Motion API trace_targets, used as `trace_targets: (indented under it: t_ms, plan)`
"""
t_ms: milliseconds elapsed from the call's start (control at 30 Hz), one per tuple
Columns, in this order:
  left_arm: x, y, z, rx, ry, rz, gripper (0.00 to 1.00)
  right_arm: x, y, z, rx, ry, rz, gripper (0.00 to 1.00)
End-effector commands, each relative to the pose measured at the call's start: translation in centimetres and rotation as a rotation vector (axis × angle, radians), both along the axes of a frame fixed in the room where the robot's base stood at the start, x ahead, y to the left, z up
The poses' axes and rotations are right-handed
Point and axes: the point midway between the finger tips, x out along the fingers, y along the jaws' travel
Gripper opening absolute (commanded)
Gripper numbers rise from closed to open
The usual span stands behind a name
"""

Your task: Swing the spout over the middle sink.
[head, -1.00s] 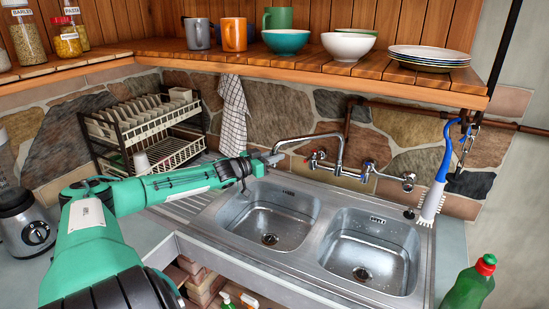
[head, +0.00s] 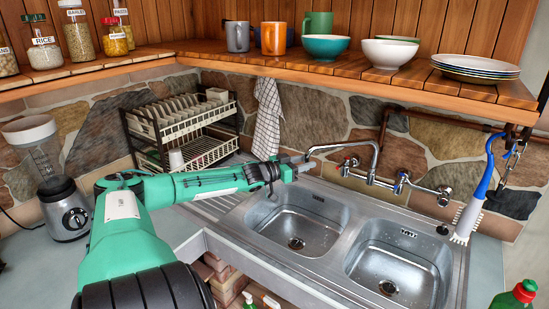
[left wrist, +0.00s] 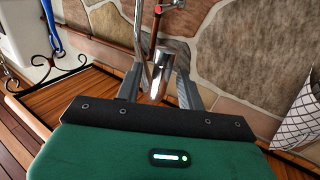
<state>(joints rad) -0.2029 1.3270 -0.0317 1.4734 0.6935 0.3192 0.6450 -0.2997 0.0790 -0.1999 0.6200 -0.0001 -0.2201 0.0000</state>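The chrome spout (head: 345,145) arches leftward from the wall tap, its free end left of the left basin's centre, near the basin's back left. My left gripper (head: 299,161) is at this free end. In the left wrist view the spout's end (left wrist: 160,78) stands between the two fingers of my left gripper (left wrist: 162,82), which are apart with a gap showing; contact cannot be told. Two basins show, a left sink (head: 295,225) and a right sink (head: 395,268); no third shows. My right gripper is not in view.
A tap with red and blue handles (head: 385,180) is on the stone wall behind the sinks. A dish rack (head: 185,130) and a checked towel (head: 268,115) are at the left. A blue brush (head: 475,205) hangs at the right. A shelf (head: 330,75) with bowls overhangs the spout.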

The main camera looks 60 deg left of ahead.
Motion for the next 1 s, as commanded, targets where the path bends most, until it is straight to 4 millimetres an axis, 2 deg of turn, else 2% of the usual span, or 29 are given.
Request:
trace_targets:
  t_ms: [667, 1000]
  plan:
    - [-4.1, 0.4, 0.1, -0.001, 0.002, 0.0, 0.39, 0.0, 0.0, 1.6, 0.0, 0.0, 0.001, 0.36]
    - [-7.1, 0.7, 0.1, 0.001, 0.003, 0.0, 0.39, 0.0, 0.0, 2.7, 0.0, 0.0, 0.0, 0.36]
